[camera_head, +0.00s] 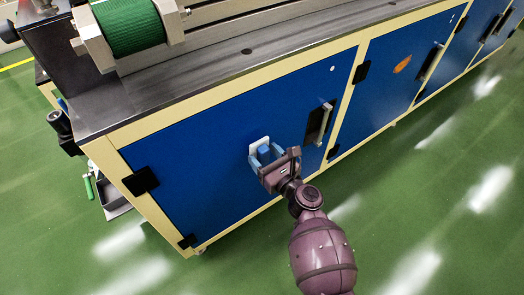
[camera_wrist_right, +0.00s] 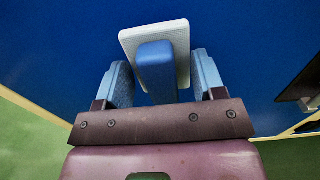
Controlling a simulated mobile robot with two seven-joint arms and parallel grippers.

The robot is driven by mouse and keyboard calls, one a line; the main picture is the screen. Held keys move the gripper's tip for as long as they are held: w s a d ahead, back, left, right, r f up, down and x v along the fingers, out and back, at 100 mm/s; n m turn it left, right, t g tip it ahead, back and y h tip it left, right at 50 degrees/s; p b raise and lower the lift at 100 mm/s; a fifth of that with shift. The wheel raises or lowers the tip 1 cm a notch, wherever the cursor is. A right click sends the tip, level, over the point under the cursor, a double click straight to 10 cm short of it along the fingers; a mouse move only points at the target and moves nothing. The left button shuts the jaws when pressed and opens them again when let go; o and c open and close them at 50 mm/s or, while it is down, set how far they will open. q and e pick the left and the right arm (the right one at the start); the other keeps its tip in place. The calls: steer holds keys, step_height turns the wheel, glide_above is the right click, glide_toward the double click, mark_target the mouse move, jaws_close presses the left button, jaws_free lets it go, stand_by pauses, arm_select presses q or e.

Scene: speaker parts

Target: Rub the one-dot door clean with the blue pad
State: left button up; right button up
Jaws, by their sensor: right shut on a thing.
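The nearest blue door (camera_head: 215,160) carries one white dot (camera_head: 332,68) near its upper right corner. No dirt shows on the visible part of this door. The blue pad has a blue grip block and a white plate (camera_wrist_right: 128,42); it also shows in the head view (camera_head: 264,151). My right gripper (camera_head: 266,158) is shut on the pad's blue block, with light blue fingers at either side. The white plate faces the door, touching it or very close; I cannot tell which. The plate hides the door behind it. My left gripper is out of view.
The door's handle (camera_head: 319,123) juts out right of my right gripper. The neighbouring blue door (camera_head: 385,95) bears an orange smear (camera_head: 402,64) and a small pale mark near its top; its dots are too small to count. Green floor (camera_head: 430,190) lies open in front.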

steer(key=shift+v, duration=1.8)
steer(key=shift+s+d+f, duration=0.1)
steer(key=shift+d+f, duration=0.1)
steer(key=shift+d, duration=0.1)
